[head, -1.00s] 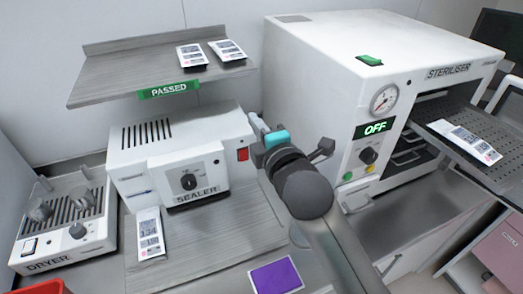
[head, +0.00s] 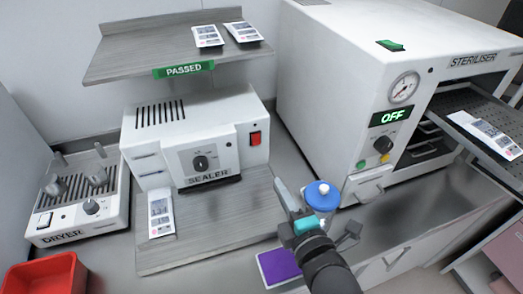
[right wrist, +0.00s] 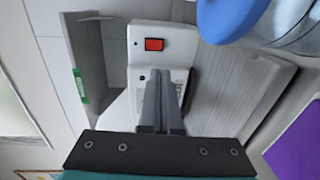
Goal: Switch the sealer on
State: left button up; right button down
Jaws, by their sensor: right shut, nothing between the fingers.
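The white sealer (head: 150,135) stands on a grey board against the back wall, with a dial (head: 201,163) on its front. Its red rocker switch (head: 255,138) is at the right end of the front. The switch also shows in the right wrist view (right wrist: 154,44), beyond the fingertips. My right gripper (head: 280,183) is shut and empty, in front of and below the switch at the right, apart from it. Its fingers (right wrist: 160,73) point toward the sealer in the right wrist view. My left gripper is not in view.
A blue-capped bottle (head: 322,194) stands close to the right of my right gripper. A shelf (head: 125,62) overhangs the sealer. The steriliser (head: 330,85), showing OFF, is at the right. The dryer (head: 78,215) and red bin (head: 45,275) are left; a purple pad (head: 280,264) lies in front.

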aim_at(256, 141)
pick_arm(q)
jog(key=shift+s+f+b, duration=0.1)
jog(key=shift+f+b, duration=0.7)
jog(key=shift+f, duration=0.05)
pick_arm(e)
jog(key=x, duration=1.4)
jog(key=shift+w+f+t+b, duration=0.2)
jog(key=shift+t+b, duration=0.1)
jog(key=shift+b, duration=0.5)
jog(key=shift+r+p, duration=0.35)
jog(key=shift+r, duration=0.25)
pick_arm(q)
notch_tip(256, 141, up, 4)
jog(key=p, duration=0.4)
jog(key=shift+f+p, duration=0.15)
jog(key=shift+p, duration=0.15)
pick_arm(e)
notch_tip(256, 141, up, 19)
